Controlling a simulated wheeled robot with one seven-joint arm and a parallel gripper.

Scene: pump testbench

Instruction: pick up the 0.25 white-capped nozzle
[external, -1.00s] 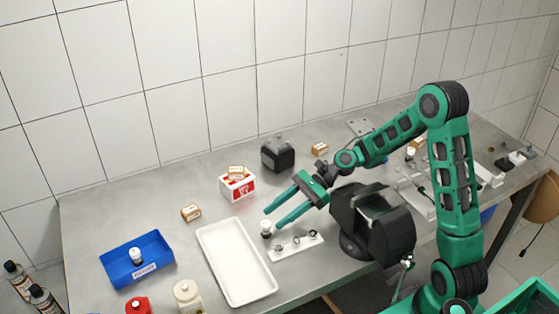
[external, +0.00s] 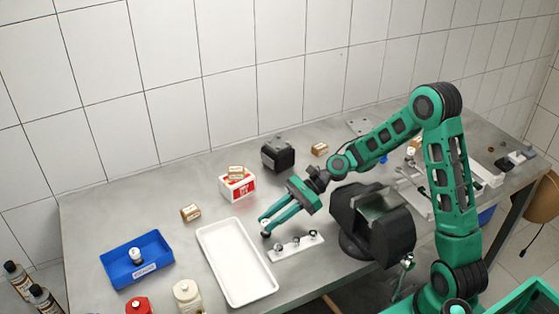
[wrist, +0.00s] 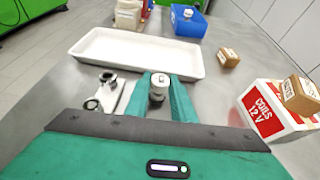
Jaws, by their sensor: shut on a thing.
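A small white-capped nozzle (wrist: 159,84) with a metallic lower part stands between my green fingers in the wrist view. Any marking on its cap is too small to read. In the external view the nozzle (external: 265,223) is mostly hidden by my fingertips. My gripper (external: 264,224) is shut on it, low over the table beside the white nozzle rack. It also shows in the wrist view (wrist: 161,84), with one finger on each side of the nozzle. Another white-capped nozzle (external: 136,254) stands in the blue tray (external: 114,272) at the left.
An empty white tray (external: 245,285) lies to the left. A red-and-white coil box (external: 238,188) with a small carton on top stands behind. A black machine (external: 375,229) is at the right.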

